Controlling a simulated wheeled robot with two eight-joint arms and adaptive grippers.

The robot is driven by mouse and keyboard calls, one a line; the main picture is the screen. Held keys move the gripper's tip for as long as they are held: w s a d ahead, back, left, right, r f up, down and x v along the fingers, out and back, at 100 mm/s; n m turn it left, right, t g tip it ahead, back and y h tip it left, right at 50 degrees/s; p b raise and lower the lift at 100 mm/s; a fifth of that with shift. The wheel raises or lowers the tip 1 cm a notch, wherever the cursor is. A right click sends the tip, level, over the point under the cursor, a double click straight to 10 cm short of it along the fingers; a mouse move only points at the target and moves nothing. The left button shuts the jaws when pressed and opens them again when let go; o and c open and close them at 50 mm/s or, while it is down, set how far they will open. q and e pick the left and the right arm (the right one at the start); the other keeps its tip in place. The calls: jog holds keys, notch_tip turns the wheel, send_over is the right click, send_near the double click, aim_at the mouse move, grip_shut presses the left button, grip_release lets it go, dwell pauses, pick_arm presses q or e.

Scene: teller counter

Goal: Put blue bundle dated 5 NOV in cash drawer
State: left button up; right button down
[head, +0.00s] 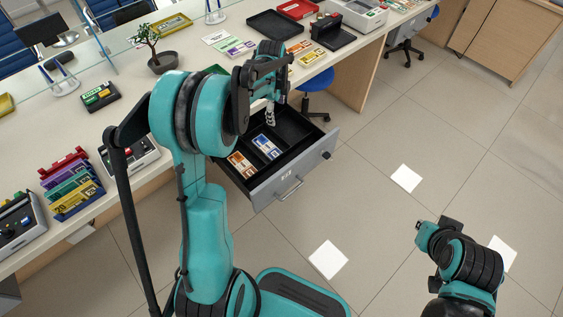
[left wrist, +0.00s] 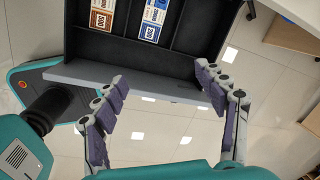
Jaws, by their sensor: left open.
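The cash drawer (head: 264,196) is pulled out under the counter, with black compartments inside. A blue bundle (head: 267,146) lies in one compartment, and an orange-brown bundle (head: 242,164) lies in the compartment to its left. In the left wrist view the blue bundle (left wrist: 154,18) and the brown bundle (left wrist: 103,15) lie side by side. No date is readable on either. My left gripper (head: 270,114) is above the drawer; in the wrist view its spread fingers (left wrist: 161,96) are empty, apart from both bundles. My right gripper (head: 421,227) is out over the floor, its jaws unclear.
Purple and green bundles (head: 238,47) and several orange-yellow ones (head: 311,57) lie on the counter (head: 205,22). A potted bonsai (head: 162,60), a black tray (head: 275,24) and a bundle rack (head: 72,186) stand there too. A blue stool (head: 318,82) is behind the drawer. Floor right of the drawer is clear.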

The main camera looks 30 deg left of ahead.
pick_arm(q)
jog(key=s+d+r+n+t, duration=0.2)
jog(key=s+d+r+n, duration=0.35)
jog(key=s, duration=0.35)
jog(key=s+d+r+n+t, duration=0.2)
jog(key=s+d+r+n, duration=0.35)
jog(key=s, duration=0.35)
jog(key=s+d+f+n+t, duration=0.1)
jog(key=s+d+f+n, duration=0.2)
jog(key=s+n, duration=0.2)
jog(key=shift+s+d+n, duration=0.25)
jog(key=shift+s+n, duration=0.05)
jog(key=shift+s, duration=0.65)
